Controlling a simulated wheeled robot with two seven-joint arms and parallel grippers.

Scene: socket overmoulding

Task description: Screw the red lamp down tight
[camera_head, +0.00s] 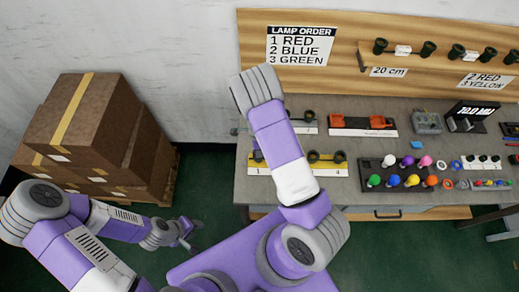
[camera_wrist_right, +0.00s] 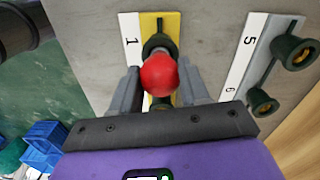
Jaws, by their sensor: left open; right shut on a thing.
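The red lamp (camera_wrist_right: 159,75) is a round red bulb in the middle of the right wrist view. It sits over a dark green socket (camera_wrist_right: 158,42) on a yellow strip beside the label 1. My right gripper (camera_wrist_right: 158,88) has one finger on each side of the lamp and is shut on it. How deep the lamp sits in the socket cannot be told, because the bulb covers the joint. In the head view my right arm hides the lamp. My left gripper (camera_head: 187,239) is open and empty, low over the floor left of the table.
The grey table (camera_head: 350,112) carries a dark tray (camera_head: 363,198) of coloured lamps at its front. A second strip (camera_wrist_right: 262,70) with green sockets stands right of the lamp in the wrist view. Stacked brown boxes (camera_head: 110,100) stand at left. Blue crates (camera_wrist_right: 42,145) show below the table edge.

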